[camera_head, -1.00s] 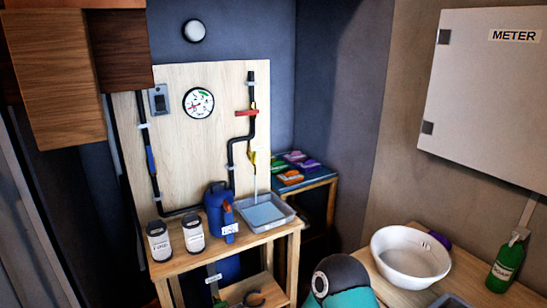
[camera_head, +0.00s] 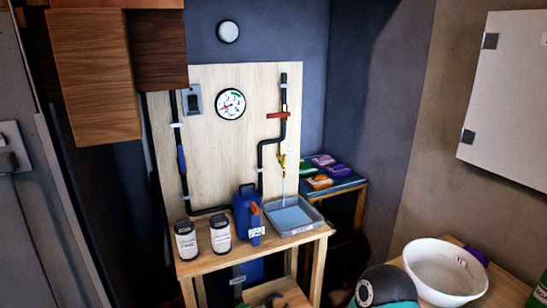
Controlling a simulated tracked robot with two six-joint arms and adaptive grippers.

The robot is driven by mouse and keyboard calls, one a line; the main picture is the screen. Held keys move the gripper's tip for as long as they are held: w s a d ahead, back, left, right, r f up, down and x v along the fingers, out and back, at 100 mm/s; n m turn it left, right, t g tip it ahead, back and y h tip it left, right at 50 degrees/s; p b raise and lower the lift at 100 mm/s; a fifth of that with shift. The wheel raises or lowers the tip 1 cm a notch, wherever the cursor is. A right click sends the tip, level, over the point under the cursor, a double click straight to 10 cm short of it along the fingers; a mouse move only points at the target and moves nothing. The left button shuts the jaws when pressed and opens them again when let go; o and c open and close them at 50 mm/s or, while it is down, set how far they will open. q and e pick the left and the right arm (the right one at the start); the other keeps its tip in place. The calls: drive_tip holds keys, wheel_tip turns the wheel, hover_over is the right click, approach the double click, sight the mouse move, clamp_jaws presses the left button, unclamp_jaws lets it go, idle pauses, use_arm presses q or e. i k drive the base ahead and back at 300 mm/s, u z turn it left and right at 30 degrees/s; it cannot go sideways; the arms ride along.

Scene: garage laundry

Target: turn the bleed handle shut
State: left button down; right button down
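A black pipe runs up the pale wooden board (camera_head: 215,135). A red handle (camera_head: 278,115) lies crosswise on its right upright. Lower down, a small yellow handle (camera_head: 282,161) lies roughly in line with the pipe's outlet. A thin pale stream (camera_head: 284,186) falls below it into the grey tray (camera_head: 311,216), which holds bluish liquid. A blue handle (camera_head: 182,159) lies along the left upright. No labels on the handles can be read, so I cannot tell by marking which is the bleed handle. Neither of my grippers is in view.
A round gauge (camera_head: 230,104) and a switch (camera_head: 192,98) are on the board. Two jars (camera_head: 220,234) and a blue jug (camera_head: 242,217) stand left of the tray on the wooden bench (camera_head: 318,237). A wall cabinet (camera_head: 505,110) and white bowl (camera_head: 417,247) are at the right.

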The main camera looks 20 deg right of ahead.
sight(283, 158)
drive_tip(key=i, duration=0.9)
